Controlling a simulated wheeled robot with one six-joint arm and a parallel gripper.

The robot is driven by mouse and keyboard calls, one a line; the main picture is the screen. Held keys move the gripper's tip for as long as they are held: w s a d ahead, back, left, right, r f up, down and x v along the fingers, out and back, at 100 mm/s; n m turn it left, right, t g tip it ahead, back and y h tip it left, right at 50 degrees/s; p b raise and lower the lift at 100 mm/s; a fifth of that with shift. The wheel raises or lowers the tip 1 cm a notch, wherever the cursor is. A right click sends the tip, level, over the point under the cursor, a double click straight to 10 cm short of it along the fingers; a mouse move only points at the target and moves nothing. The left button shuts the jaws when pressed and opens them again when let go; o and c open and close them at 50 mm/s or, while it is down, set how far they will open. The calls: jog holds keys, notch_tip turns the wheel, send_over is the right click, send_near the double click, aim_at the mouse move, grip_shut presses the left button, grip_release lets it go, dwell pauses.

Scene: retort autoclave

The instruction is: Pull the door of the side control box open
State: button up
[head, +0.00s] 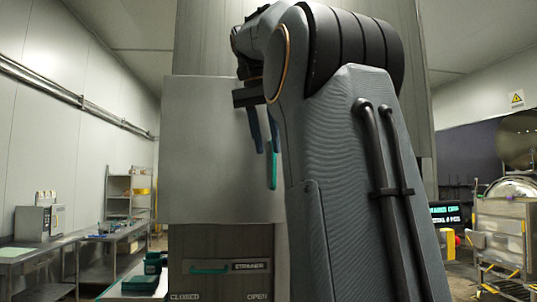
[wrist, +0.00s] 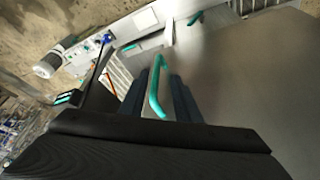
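The side control box shows its flat grey door (head: 215,150) in the head view, left of my arm. I cannot tell whether it stands ajar. A teal upright handle (head: 272,172) is near the door's right side; it also shows in the wrist view (wrist: 157,88). My gripper (head: 267,148) points down at the handle, with its dark blue fingers apart. In the wrist view the handle lies between the two fingers, closer to the left one, with a gap to the right one. My arm hides the area right of the handle.
Below the door is a labelled panel with a horizontal teal handle (head: 214,268) and the words CLOSED and OPEN. A steel workbench (head: 40,252) and a shelf rack (head: 128,193) stand at left. A metal cart (head: 503,240) stands at right. The floor between is partly hidden.

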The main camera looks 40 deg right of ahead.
aim_at(273, 157)
jog(key=shift+d+p+x, duration=0.2)
jog(key=shift+p+x, duration=0.15)
jog(key=shift+x, duration=1.25)
jog(key=shift+d+p+x, duration=0.2)
jog(key=shift+p+x, duration=0.15)
jog(key=shift+x, duration=1.25)
jog(key=shift+s+r, duration=0.1)
jog(key=shift+s, duration=0.05)
grip_shut()
